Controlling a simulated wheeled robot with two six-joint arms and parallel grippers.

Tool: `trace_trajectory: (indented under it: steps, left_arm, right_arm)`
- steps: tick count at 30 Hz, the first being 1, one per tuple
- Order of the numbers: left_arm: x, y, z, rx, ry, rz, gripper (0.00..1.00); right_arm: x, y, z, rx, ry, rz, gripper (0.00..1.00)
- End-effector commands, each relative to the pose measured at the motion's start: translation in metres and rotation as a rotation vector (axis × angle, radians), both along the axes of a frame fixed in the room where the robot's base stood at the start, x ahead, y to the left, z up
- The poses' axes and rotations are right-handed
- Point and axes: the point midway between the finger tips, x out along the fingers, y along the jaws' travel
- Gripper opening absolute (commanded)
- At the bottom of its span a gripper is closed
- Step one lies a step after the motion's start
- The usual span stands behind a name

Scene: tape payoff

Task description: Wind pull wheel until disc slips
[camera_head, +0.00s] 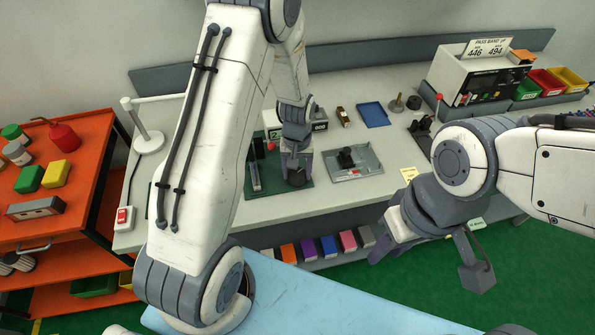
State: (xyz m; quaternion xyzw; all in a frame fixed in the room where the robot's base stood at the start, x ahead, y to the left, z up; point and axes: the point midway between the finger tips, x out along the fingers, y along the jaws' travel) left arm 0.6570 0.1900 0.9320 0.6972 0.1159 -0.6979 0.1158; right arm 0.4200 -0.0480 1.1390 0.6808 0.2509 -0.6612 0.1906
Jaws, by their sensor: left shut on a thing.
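My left gripper (297,170) reaches down over a dark green base (262,205) on the bench. It is shut on a dark round part (296,179), which looks like the pull wheel; its fingers cover most of it. I cannot make out the disc; my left arm hides part of this area. My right gripper (432,262) is open and empty, in front of the bench at the right, with its fingers wide apart.
A grey tray with a black block (346,158) lies right of the green base, with a blue tray (374,114) behind. A white box (476,75) carries a card reading 446 and 494. Coloured bins (548,82) stand at far right; an orange shelf (75,180) stands left.

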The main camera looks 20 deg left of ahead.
Motion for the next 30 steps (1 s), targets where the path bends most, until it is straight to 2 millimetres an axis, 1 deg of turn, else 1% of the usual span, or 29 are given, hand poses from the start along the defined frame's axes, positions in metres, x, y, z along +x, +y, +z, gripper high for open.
trace_trajectory:
  steps: [7, 17, 18, 19, 20, 30]
  left_arm:
    - [0.001, 0.0001, 0.001, 0.0, -0.003, -0.032, 0.08]
    - [0.0013, 0.0001, 0.0012, 0.0, -0.004, -0.033, 0.08]
    - [0.0013, 0.0001, 0.0012, 0.0, -0.004, -0.032, 0.75]
    - [0.0013, 0.0001, 0.0011, 0.0, -0.004, -0.032, 0.86]
    - [0.0013, 0.0002, 0.0011, 0.0, -0.004, -0.032, 0.93]
    - [0.0008, 0.0002, 0.0022, 0.0, -0.002, -0.032, 0.93]
  right_arm:
    - [0.0, 0.0, 0.0, 0.0, 0.0, 0.0, 0.34]
    - [0.0, 0.0, 0.0001, 0.0, 0.0, 0.0, 0.34]
    - [0.0, 0.0, 0.0001, 0.0, 0.0, 0.0, 0.34]
    - [0.0, 0.0, 0.0001, 0.0, 0.0, 0.0, 0.34]
    - [0.0, 0.0, 0.0001, 0.0, 0.0, 0.0, 0.34]
    - [0.0, 0.0001, -0.0006, 0.0, 0.0, 0.0, 0.34]
